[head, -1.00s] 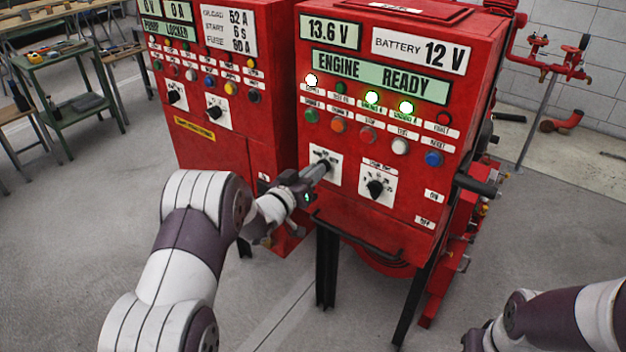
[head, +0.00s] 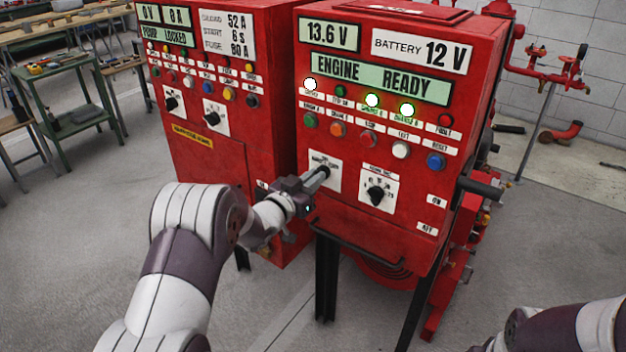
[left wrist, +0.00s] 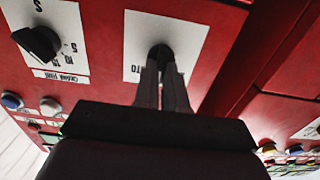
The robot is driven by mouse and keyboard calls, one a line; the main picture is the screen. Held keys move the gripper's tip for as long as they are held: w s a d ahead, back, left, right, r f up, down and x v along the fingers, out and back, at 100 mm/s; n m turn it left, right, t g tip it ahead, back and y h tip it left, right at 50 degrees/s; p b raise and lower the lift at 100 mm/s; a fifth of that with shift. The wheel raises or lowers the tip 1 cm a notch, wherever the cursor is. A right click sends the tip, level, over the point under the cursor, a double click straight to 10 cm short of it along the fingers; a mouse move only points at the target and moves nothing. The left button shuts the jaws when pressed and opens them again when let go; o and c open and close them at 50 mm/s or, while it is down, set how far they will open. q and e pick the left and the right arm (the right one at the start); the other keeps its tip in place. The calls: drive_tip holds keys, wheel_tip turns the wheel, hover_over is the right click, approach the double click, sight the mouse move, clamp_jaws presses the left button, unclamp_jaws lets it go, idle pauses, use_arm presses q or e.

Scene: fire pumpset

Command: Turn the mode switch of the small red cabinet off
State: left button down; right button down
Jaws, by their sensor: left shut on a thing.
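The small red cabinet (head: 375,200) with the lit ENGINE READY display stands in the middle of the head view. Its left switch plate (head: 335,160) is white, and my left gripper (head: 320,179) reaches it from the lower left. In the left wrist view, the fingers (left wrist: 161,75) are closed on the dark mode switch knob (left wrist: 160,53), which they mostly hide, so its pointer direction cannot be read. A second black rotary knob (head: 376,194) sits to the right, untouched; it also shows in the left wrist view (left wrist: 38,41). My right gripper is out of view.
A row of coloured buttons (head: 367,136) lies above the switches. A dark handle (head: 358,250) juts out below, and a dark lever (head: 480,187) sticks out at the right side. A larger red cabinet (head: 215,150) stands close on the left. The floor in front is clear.

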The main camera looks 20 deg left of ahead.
use_arm(q)
drive_tip(key=c, duration=1.2)
unclamp_jaws()
drive_tip(key=v, duration=1.2)
drive_tip(key=shift+s+b, duration=0.3)
drive_tip(key=shift+b, duration=0.15)
drive_tip(key=shift+a, duration=0.1)
